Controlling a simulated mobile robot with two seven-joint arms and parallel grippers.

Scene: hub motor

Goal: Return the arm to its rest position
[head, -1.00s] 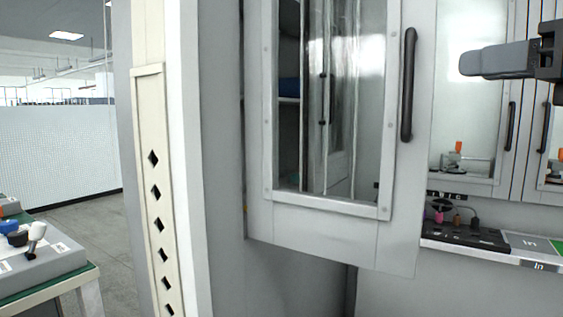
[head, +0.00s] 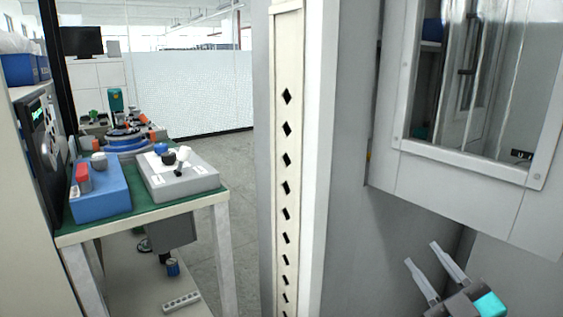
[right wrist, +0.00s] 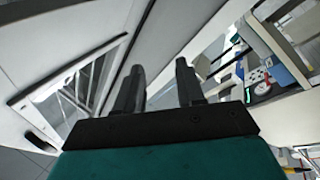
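My right gripper (head: 437,271) shows at the bottom right of the head view, below the cabinet door. Its two fingers are apart with nothing between them. In the right wrist view the gripper (right wrist: 160,85) also has its fingers spread and empty. The grey cabinet door (head: 475,195) with a glass window stands open at the right of the head view. It also shows at the left of the right wrist view (right wrist: 112,48), apart from the fingers. My left gripper is not in view.
A cream post with diamond holes (head: 288,230) stands in the middle of the head view. At the left, a workbench (head: 217,196) holds a blue box (head: 105,198) and a grey box (head: 185,180) with knobs. Open floor (head: 226,150) lies between bench and post.

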